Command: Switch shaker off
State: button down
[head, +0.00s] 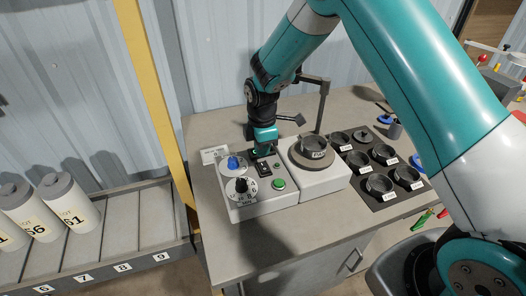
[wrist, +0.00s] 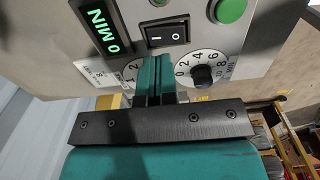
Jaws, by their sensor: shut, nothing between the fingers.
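The shaker (head: 262,206) stands on the bench, a pale box with a control panel at its left and a round platform at its right. Its black rocker switch (wrist: 167,34), marked I and O, shows clearly in the wrist view; I cannot tell which side is pressed. The lit display (wrist: 104,28) reads 0 MIN. A green button (wrist: 231,10) and a black dial knob (wrist: 203,75) sit near the switch. My gripper (wrist: 155,60) is shut and empty, its tips close to the switch; contact cannot be told. In the head view my gripper (head: 262,152) is over the panel.
A labelled dish (head: 313,145) rests on the shaker's platform. A dark tray (head: 378,200) with several labelled dishes lies to the right. A blue knob (head: 233,163) is beside the gripper. A thin post with an arm stands behind. Numbered lanes with canisters (head: 70,205) are at left.

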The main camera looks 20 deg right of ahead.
aim_at(261, 164)
notch_tip(261, 164, up, 10)
jog(key=w+b, duration=0.1)
jog(key=b, duration=0.2)
jog(key=shift+w, duration=0.3)
jog(key=shift+s, duration=0.1)
